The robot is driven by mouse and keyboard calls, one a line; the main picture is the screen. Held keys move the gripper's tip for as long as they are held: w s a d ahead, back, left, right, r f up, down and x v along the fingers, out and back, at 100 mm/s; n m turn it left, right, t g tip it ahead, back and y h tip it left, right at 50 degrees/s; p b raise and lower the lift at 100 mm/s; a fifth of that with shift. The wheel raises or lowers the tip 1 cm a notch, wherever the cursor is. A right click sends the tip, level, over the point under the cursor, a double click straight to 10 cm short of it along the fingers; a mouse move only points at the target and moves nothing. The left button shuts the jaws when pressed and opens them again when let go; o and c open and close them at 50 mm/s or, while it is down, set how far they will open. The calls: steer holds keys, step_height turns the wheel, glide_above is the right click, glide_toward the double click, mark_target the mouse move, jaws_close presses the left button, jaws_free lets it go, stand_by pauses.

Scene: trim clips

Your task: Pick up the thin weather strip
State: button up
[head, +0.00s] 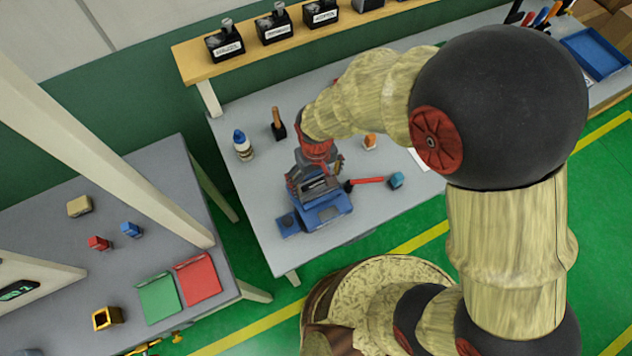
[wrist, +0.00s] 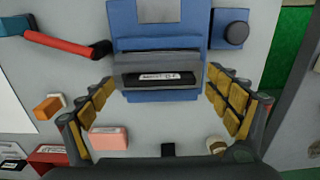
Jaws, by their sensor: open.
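A thin black strip with a white label (wrist: 150,78), which looks like the weather strip, lies across a grey block on a blue fixture (wrist: 160,28) in the wrist view. The fixture also shows on the table in the head view (head: 325,212). My gripper (wrist: 160,82) is open, its yellow-padded fingers apart to the left and right of the strip's ends, with nothing held. In the head view my gripper (head: 315,170) is over the fixture and partly hides the strip's place. I cannot tell whether the fingers touch the block.
An orange block (head: 370,142) and a white bottle (head: 243,147) stand behind. A shelf with labelled black bins (head: 275,28) runs along the back. The table's left front is clear.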

steer(key=shift+c, duration=0.6)
steer(key=c, duration=1)
steer(key=shift+r, duration=0.1)
